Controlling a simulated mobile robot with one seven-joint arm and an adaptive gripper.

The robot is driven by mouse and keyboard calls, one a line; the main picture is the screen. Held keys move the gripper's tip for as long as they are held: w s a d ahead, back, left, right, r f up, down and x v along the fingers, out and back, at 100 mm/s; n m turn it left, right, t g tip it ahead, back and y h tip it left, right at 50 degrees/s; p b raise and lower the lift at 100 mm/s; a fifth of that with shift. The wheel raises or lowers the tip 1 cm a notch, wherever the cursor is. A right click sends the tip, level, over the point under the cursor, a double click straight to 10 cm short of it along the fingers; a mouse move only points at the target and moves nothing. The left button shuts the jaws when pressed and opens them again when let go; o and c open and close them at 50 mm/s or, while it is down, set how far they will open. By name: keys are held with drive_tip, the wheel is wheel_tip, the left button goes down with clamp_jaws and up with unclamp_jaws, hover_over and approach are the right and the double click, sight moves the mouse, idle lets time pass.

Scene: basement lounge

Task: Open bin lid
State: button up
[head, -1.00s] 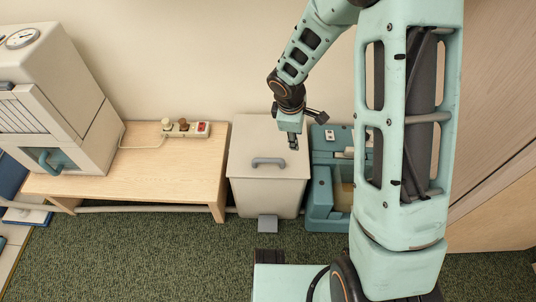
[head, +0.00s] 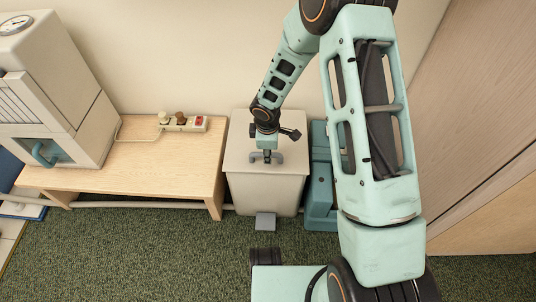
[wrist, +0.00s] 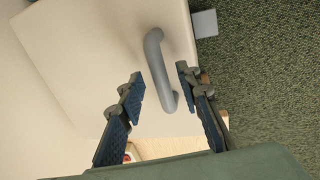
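The cream bin (head: 262,195) stands against the wall, its lid (head: 240,152) down and closed. A grey bar handle (head: 279,157) is on the lid near its front edge; it also shows in the wrist view (wrist: 157,60). My gripper (head: 267,159) is over the handle, pointing down. In the wrist view my gripper (wrist: 159,77) is open, with one blue-padded finger on each side of the handle. Gaps show between the pads and the bar. I cannot tell the exact height of the fingertips above the lid.
A grey pedal (head: 265,221) sticks out at the bin's foot. A wooden bench (head: 150,165) with a power strip (head: 184,123) stands close on the left. A teal case (head: 320,195) is close on the right, partly behind my arm. Green carpet in front is clear.

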drive_tip(key=shift+w+f, duration=0.1)
drive_tip(key=shift+f, duration=0.2)
clamp_jaws()
